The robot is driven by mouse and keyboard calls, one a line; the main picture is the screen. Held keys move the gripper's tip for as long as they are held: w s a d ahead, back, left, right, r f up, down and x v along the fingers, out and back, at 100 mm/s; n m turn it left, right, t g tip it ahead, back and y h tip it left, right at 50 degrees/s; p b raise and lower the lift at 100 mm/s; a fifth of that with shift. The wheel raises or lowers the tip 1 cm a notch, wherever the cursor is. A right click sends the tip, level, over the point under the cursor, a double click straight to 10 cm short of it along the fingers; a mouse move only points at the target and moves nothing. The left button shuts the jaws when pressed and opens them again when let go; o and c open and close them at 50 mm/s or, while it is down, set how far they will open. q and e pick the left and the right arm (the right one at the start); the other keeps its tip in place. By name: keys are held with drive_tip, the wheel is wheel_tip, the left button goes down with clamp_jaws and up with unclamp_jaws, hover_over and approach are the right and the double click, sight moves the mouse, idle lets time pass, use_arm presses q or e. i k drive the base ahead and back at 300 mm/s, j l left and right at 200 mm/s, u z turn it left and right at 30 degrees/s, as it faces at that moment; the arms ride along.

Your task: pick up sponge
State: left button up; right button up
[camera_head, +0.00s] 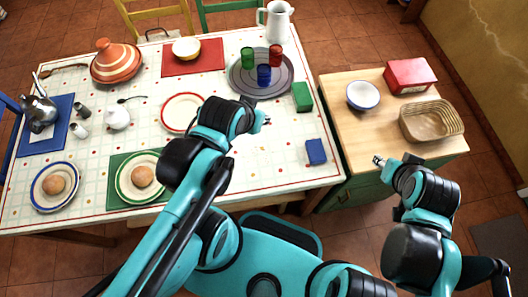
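Two small blocks on the dining table could be the sponge, and I cannot tell for sure which is. A blue block (316,151) lies near the table's right front corner. A green block (302,97) sits near the right edge, beside the round grey tray. My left gripper (258,111) is over the table, left of both blocks and apart from them. Its fingers look spread, with nothing between them. My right gripper (395,161) is near the front of the wooden counter, right of the blue block. It looks open and empty.
The grey tray (287,86) holds red, green and blue cups. Plates, a tagine (115,62) and a metal pot (39,106) fill the left side. The wooden counter (357,130) bears a bowl, a basket (431,121) and a red box. The cloth around the blue block is clear.

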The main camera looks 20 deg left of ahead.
sight(316, 153)
drive_tip(key=l+u, duration=0.2)
drive_tip(key=u, duration=0.15)
drive_tip(key=l+u, duration=0.2)
drive_tip(key=u, duration=0.15)
drive_tip(key=k+l+u, duration=0.1)
drive_tip(key=u, duration=0.25)
